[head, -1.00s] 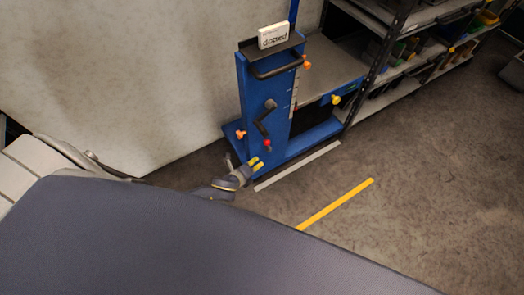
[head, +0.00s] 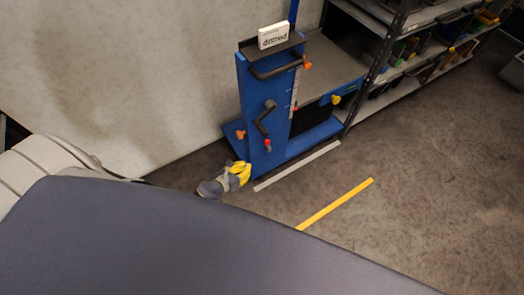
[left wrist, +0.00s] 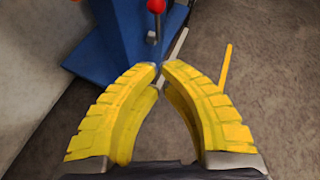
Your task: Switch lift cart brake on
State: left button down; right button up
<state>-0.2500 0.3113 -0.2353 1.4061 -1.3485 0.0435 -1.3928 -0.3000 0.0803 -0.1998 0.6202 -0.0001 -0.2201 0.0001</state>
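The blue lift cart (head: 262,100) stands against the wall in the head view. A small lever with a red knob (head: 267,143) sits low on its front panel. The red knob also shows at the top edge of the left wrist view (left wrist: 155,6), on a thin metal rod. My left gripper (head: 246,167) is just below and left of that knob, near the cart's base. In the left wrist view its yellow fingers (left wrist: 161,68) bow inward and their tips come together, with nothing seen between them. The knob is beyond the tips, apart from them. My right gripper is out of view.
The cart also carries a black crank (head: 265,118), a black handle bar (head: 275,69) and orange knobs (head: 240,134). A shelf rack (head: 385,50) stands to the right. A yellow floor strip (head: 336,203) lies on clear floor.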

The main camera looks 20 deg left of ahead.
pick_arm(q)
jog(key=shift+w, duration=0.1)
dwell(0.3)
jog(key=w+r+x, duration=0.1)
jog(key=r+x, duration=0.1)
jog(key=x, duration=1)
jog(key=shift+w, duration=0.4)
jog(key=shift+w+r, duration=0.1)
